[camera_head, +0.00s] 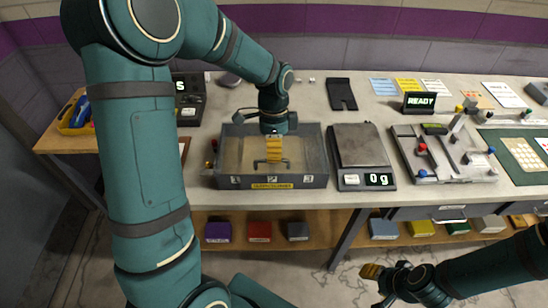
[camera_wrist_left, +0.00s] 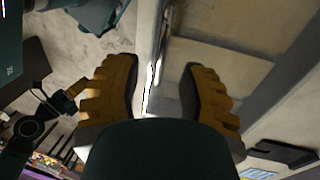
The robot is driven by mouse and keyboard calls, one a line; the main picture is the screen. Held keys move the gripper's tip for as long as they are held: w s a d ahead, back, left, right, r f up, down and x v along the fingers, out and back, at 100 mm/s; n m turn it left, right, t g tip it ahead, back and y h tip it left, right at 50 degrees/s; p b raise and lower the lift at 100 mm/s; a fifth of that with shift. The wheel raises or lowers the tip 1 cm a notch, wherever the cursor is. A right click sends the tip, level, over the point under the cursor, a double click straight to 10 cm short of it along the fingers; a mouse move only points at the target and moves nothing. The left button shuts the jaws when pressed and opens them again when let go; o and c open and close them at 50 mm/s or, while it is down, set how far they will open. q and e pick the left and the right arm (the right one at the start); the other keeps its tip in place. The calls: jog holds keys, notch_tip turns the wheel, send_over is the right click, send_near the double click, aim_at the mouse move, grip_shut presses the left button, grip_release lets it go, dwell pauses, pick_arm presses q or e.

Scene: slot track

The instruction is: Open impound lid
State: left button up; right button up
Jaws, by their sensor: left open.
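The impound box (camera_head: 223,183) is a grey case with a clear lid (camera_head: 240,148) that looks shut, on the bench left of the scale. A dark bar handle (camera_head: 258,163) shows near the lid's front edge. My left gripper (camera_head: 275,157) points down over the lid at the handle, its yellow fingers partly covering it. In the left wrist view its fingers (camera_wrist_left: 158,95) are apart, with a pale narrow strip between them; contact with the handle cannot be told. My right gripper (camera_head: 371,272) hangs low in front of the bench, away from the box; its finger gap is unclear.
A scale (camera_head: 361,146) reading 0 g stands close to the box's right. A slotted track board (camera_head: 445,160) lies further right. A dark display unit (camera_head: 189,100) and a yellow tool tray (camera_head: 76,115) are to the left. Coloured boxes (camera_head: 260,231) sit on the shelf below.

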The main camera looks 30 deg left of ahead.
pick_arm(q)
jog(key=shift+s+d+f, duration=0.1)
jog(key=shift+f, duration=0.55)
jog(key=shift+s+d+f, duration=0.1)
jog(key=shift+f, duration=0.5)
grip_shut()
jog(key=shift+s, duration=0.1)
